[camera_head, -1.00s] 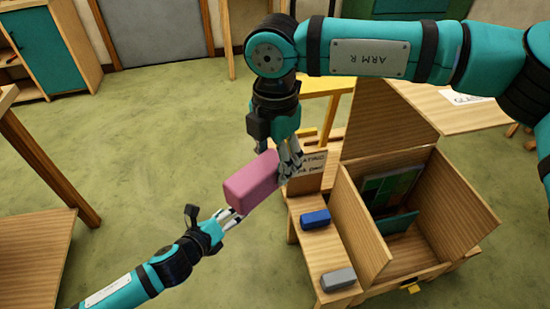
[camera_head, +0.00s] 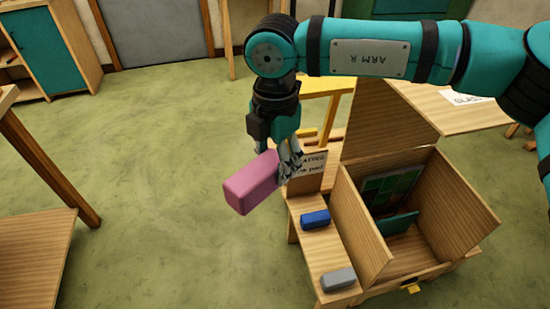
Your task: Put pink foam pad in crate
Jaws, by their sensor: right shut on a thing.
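The pink foam pad (camera_head: 251,184) is a long pink block in the middle of the head view. My right gripper (camera_head: 284,162) is shut on its right end and holds it in the air, left of the crate. The wooden crate (camera_head: 362,240) stands open at the right, its lid (camera_head: 390,122) raised at the back. A green leaded panel (camera_head: 388,191) stands inside it. The crate floor is partly bare. My left gripper is out of view.
A side shelf on the crate's left holds a blue block (camera_head: 315,219) and a grey block (camera_head: 338,279). A lettered card (camera_head: 312,164) stands behind them, partly covered by my right gripper. A wooden table (camera_head: 32,238) is at the left. Green floor lies open between.

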